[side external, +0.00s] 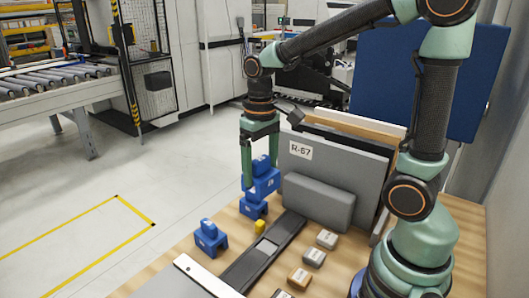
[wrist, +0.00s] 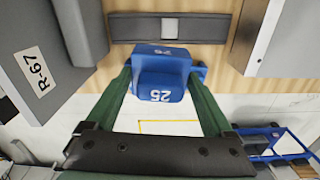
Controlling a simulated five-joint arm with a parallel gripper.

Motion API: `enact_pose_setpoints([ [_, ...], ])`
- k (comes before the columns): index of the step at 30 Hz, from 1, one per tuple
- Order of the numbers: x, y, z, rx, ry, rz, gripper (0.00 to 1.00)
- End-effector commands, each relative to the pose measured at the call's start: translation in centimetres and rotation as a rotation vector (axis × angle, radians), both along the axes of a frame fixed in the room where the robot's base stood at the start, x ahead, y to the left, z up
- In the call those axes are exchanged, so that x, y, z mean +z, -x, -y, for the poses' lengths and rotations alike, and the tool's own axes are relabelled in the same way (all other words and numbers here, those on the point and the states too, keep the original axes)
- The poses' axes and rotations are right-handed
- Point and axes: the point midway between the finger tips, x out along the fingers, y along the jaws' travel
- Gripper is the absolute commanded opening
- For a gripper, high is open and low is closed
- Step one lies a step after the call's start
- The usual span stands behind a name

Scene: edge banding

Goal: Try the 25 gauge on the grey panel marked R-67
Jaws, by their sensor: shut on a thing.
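My gripper (side external: 261,178) points down, shut on a blue gauge (side external: 264,186). In the wrist view my gripper (wrist: 160,78) has a green finger on each side of this gauge (wrist: 160,92), which reads 25 upside down. The held gauge is in front of the left edge of the grey panel (side external: 345,165) and looks apart from it. The panel stands upright with a white R-67 label (side external: 300,150); the label also shows in the wrist view (wrist: 40,72). Another blue gauge (side external: 252,209) is below the held one; whether they touch I cannot tell.
A further blue gauge (side external: 210,238) stands at the left on the wooden table. A grey padded block (side external: 318,201) is before the panel. A dark strip (side external: 250,265), a small yellow piece (side external: 260,227) and several small blocks (side external: 313,257) lie nearby.

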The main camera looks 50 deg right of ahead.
Motion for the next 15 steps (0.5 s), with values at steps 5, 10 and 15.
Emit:
enact_pose_setpoints([
  [5, 3.2, 0.0, 5.5, -0.359, 0.000, 0.009, 0.24],
  [10, 7.1, 1.8, 11.8, -0.802, 0.001, 0.009, 0.24],
  [15, 10.3, 4.5, 16.4, -1.174, 0.000, 0.007, 0.24],
])
